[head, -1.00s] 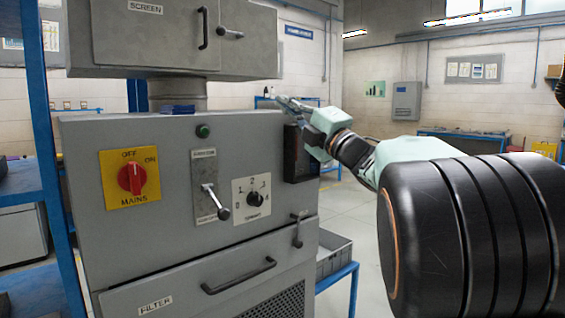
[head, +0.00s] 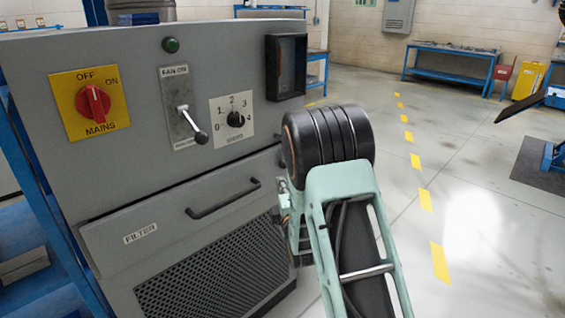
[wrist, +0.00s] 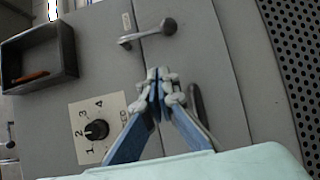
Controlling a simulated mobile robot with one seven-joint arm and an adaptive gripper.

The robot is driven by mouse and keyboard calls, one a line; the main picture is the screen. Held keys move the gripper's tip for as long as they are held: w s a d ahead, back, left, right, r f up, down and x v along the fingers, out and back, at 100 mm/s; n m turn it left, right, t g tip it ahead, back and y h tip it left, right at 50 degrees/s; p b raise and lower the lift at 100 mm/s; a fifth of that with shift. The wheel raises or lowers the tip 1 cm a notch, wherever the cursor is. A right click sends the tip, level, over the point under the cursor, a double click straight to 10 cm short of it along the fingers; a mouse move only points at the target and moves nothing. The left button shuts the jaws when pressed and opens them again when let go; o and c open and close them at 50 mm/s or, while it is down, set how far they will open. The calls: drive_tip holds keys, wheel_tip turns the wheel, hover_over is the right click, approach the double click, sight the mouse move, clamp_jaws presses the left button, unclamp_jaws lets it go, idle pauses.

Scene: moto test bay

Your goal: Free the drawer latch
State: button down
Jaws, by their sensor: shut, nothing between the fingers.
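The FILTER drawer (head: 110,262) appears closed, with a bar handle (head: 225,200); the handle is partly behind my fingers in the wrist view (wrist: 197,103). My gripper (wrist: 158,84) is shut and empty, in front of the seam, below the latch in the wrist picture and apart from it. My fingers are not clear in the head view.
The panel carries a red MAINS switch (head: 92,103), a fan lever (head: 192,123), a rotary dial (head: 236,119) and a dark recessed box (head: 286,67). A perforated grille (head: 215,275) is on the drawer front. Open floor (head: 470,200) lies to the right.

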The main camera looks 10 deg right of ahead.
drive_tip(key=w, duration=0.4)
drive_tip(key=w+d, duration=0.1)
drive_tip(key=w, duration=0.7)
drive_tip(key=shift+w+d, duration=0.1)
drive_tip(key=shift+d, duration=0.25)
drive_tip(key=shift+w+d, duration=0.35)
drive_tip(key=shift+w, duration=0.05)
drive_tip(key=shift+f+b, duration=0.15)
drive_tip(key=shift+b, duration=0.6)
drive_tip(key=shift+w+d, duration=0.1)
drive_tip(key=shift+n+b, duration=0.3)
